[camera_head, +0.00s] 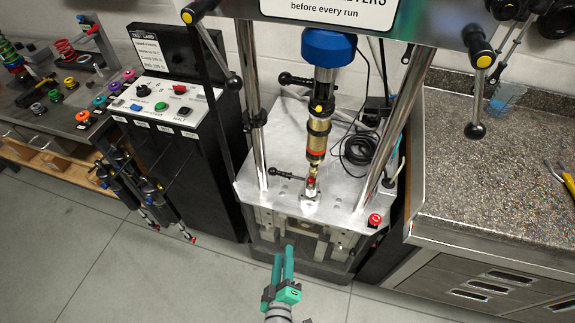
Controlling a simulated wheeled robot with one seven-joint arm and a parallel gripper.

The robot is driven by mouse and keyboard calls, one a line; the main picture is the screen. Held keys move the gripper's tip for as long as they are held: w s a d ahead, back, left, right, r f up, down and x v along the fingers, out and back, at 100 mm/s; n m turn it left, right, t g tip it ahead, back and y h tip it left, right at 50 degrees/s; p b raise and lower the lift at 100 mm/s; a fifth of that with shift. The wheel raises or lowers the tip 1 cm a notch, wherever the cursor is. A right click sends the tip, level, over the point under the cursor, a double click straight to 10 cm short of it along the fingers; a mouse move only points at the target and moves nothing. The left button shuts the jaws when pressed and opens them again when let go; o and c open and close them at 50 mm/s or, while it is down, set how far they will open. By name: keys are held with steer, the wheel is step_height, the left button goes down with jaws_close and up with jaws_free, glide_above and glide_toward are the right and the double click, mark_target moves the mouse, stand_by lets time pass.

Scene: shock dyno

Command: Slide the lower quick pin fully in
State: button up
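The lower quick pin (276,172) is a black knob with a thin bar, on the left of the shock's lower end, just above the steel plate. Its bar points right toward the lower clevis (310,190); I cannot tell how deep it sits. The shock (318,135) stands upright in the dyno between two chrome columns, under a blue cylinder. My gripper (285,250) has teal fingers and is in front of and below the plate's front edge, apart from the pin. The fingers look close together; any gap is unclear. Nothing shows held in it.
A similar black-knobbed pin (288,79) sits higher up. Long ball-ended levers (476,105) hang left and right of the machine. A red button (374,220) is on the plate's right front corner. A black control cabinet (180,150) stands left, a speckled counter (490,160) right. Coiled cable (360,148) lies behind.

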steer(key=w+a+r+n+t+h, duration=0.1)
steer(key=w+a+r+n, duration=0.15)
steer(key=w, duration=0.75)
steer(key=n+t+h, duration=0.2)
steer(key=h, duration=0.1)
glide_toward(287, 176)
steer(key=w+a, duration=0.1)
steer(key=w, duration=0.3)
steer(key=x, duration=1)
steer(key=shift+w+f, duration=0.4)
steer(key=shift+f, duration=0.05)
